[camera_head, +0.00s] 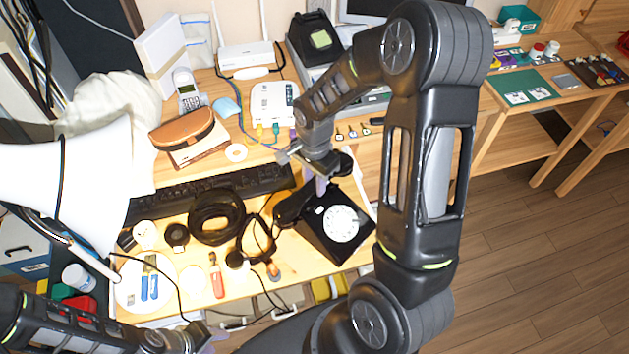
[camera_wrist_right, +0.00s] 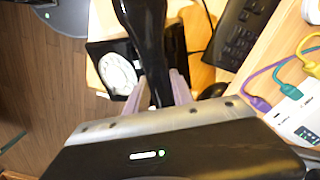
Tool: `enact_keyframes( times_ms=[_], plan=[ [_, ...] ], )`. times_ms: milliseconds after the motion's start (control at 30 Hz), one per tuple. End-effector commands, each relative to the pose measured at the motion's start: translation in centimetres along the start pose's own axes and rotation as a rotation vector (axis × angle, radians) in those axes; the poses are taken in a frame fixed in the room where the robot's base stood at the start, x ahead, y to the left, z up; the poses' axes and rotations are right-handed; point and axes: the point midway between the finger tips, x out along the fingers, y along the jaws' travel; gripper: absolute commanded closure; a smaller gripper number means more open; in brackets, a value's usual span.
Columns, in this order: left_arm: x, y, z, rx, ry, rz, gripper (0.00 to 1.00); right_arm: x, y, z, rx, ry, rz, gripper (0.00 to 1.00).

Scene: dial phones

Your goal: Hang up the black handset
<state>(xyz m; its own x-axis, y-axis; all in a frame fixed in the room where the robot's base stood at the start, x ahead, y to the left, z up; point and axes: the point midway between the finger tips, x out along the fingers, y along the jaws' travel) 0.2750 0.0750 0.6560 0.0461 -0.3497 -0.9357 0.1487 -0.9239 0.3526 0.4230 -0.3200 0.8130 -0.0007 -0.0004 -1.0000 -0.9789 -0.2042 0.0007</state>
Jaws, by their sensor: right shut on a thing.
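The black dial phone (camera_head: 325,245) with its white dial (camera_head: 341,223) sits on the desk near its front right edge. The black handset (camera_head: 290,209) lies across the phone's far left side in the head view. My right gripper (camera_head: 319,184) is shut on the handset's middle. In the right wrist view the handset (camera_wrist_right: 145,25) runs between the fingers (camera_wrist_right: 160,90), with the phone's dial (camera_wrist_right: 117,74) beyond it. I cannot tell whether the handset touches the cradle, which is mostly hidden. My left arm is at the bottom left; its gripper (camera_head: 203,340) is only partly visible at the bottom edge.
Left of the phone are a black coil (camera_head: 217,217), a cable (camera_head: 258,235) and a red-handled tool (camera_head: 216,275). A keyboard (camera_head: 190,193) lies behind them. A white box (camera_head: 272,103) with coloured plugs stands farther back. A lamp shade (camera_head: 85,180) fills the left side.

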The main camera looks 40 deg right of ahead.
Motion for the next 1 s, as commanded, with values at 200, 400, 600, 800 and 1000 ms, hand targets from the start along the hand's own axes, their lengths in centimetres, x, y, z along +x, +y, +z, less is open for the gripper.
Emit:
enact_keyframes(
  times_ms=[200,400,600,800,1000],
  plan=[
    [-0.02,0.00,0.00,0.000,0.000,0.000,0.64,-0.05,-0.05,-0.01,0.000,0.000,-0.001,1.00],
    [0.23,-0.09,0.00,0.000,0.000,0.000,0.64,0.02,-0.06,0.00,0.000,0.001,-0.002,1.00],
    [0.21,-0.08,0.00,0.000,0.000,0.000,0.64,-0.06,-0.06,0.01,0.000,0.000,-0.001,1.00],
    [0.28,-0.11,0.00,0.000,0.000,0.000,0.64,0.03,-0.05,0.01,0.000,0.000,-0.001,1.00],
    [0.66,-0.25,-0.01,0.000,0.000,0.000,0.64,0.50,-0.06,0.02,0.000,0.000,-0.001,1.00]
  ],
)
